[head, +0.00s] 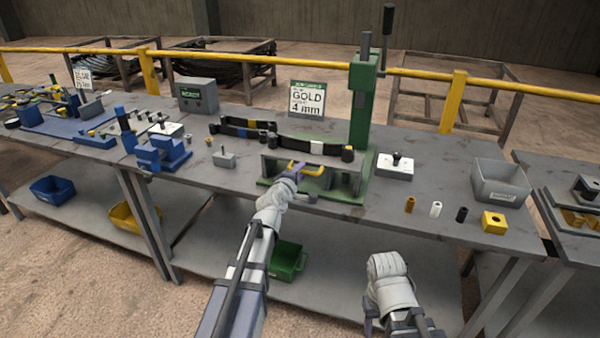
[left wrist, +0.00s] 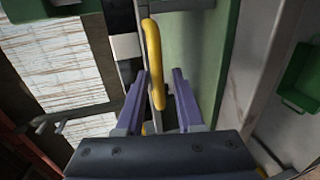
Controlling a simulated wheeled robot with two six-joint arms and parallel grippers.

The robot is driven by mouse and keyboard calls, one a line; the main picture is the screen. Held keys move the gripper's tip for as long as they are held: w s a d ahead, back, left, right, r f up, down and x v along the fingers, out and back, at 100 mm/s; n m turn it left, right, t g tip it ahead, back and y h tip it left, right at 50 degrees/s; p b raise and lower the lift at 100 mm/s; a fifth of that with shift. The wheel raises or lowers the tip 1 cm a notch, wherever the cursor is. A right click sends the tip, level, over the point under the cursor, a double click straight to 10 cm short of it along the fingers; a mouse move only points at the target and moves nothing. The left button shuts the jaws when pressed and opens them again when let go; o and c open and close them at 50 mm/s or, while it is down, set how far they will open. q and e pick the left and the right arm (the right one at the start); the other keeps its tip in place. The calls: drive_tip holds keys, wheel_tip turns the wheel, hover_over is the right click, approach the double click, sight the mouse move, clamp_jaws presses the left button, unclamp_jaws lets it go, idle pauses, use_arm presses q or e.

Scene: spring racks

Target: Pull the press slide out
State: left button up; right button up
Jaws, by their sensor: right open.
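The green press (head: 361,115) stands on the grey bench with its grey slide (head: 343,183) low at the front. The slide's yellow handle (head: 313,171) faces me. My left gripper (head: 294,171) is at the handle's left part. In the left wrist view the yellow handle (left wrist: 155,62) runs between the two purple fingers (left wrist: 163,82), nearer the left one, with a gap to the right one. The fingers look open around it. My right gripper (head: 402,326) is open and empty, low in front of the bench. The slide's inner part is hidden.
A GOLD 4 mm sign (head: 307,99) stands behind the press. To the right are a white plate with a black knob (head: 395,166), small cylinders (head: 436,209), a yellow block (head: 494,222) and a grey bin (head: 500,184). A green bin (head: 287,260) sits below.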

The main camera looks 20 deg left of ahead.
use_arm(q)
drive_tip(key=shift+o, duration=0.6)
drive_tip(key=shift+w, duration=0.15)
drive_tip(key=shift+r, duration=0.1)
drive_tip(key=p+v, duration=0.1)
drive_tip(key=v, duration=0.6)
drive_tip(key=shift+s+p, duration=0.3)
drive_tip(key=shift+s, duration=0.15)
